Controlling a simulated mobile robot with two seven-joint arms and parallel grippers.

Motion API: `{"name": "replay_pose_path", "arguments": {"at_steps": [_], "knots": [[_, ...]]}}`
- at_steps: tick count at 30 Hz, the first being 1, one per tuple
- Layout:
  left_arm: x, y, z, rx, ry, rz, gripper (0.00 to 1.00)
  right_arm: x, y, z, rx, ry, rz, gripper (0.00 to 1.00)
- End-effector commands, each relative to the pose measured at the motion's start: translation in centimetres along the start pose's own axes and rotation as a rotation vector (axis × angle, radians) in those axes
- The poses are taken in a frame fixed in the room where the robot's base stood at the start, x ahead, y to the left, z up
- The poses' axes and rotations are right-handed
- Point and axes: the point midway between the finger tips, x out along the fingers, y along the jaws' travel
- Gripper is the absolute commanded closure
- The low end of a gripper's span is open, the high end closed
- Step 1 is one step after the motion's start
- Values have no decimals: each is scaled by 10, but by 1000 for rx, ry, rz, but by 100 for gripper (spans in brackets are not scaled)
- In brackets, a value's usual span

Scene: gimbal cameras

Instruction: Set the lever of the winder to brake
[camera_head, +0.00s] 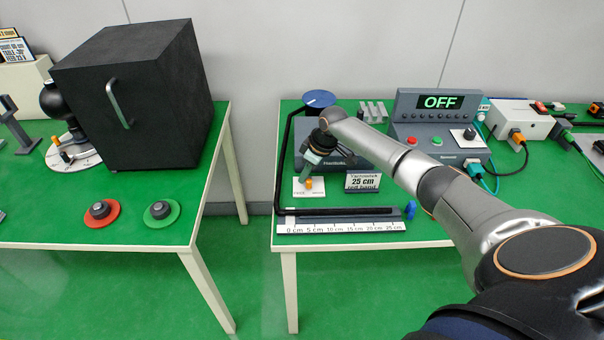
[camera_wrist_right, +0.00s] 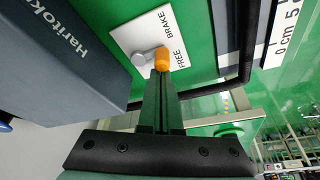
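The winder's lever has an orange knob (camera_head: 308,183) on a white plate (camera_head: 299,190) at the front left of the grey winder box (camera_head: 352,158). In the right wrist view the orange knob (camera_wrist_right: 162,59) points from its grey pivot (camera_wrist_right: 142,57) toward the word FREE; BRAKE is printed farther along the plate (camera_wrist_right: 130,38). My right gripper (camera_head: 308,172) reaches down over the knob from behind. In the right wrist view its fingers (camera_wrist_right: 162,78) look shut together, with the tips right at the knob. Whether they touch it I cannot tell. My left gripper is out of view.
A black bent rail (camera_head: 283,165) and a centimetre ruler (camera_head: 340,227) border the lever on the left and front. A label card (camera_head: 363,181) stands to the right. An OFF display unit (camera_head: 439,115) stands behind. A black box (camera_head: 138,95) is on the left table.

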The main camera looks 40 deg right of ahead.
Motion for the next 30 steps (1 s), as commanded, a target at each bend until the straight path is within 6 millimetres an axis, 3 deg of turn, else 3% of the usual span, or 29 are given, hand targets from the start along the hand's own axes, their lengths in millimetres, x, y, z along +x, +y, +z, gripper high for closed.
{"name": "replay_pose_path", "arguments": {"at_steps": [8,30], "knots": [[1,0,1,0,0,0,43,-2,2,7,-212,-2,-75,100],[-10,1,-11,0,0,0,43,-7,0,17,-206,-6,-72,100]]}}
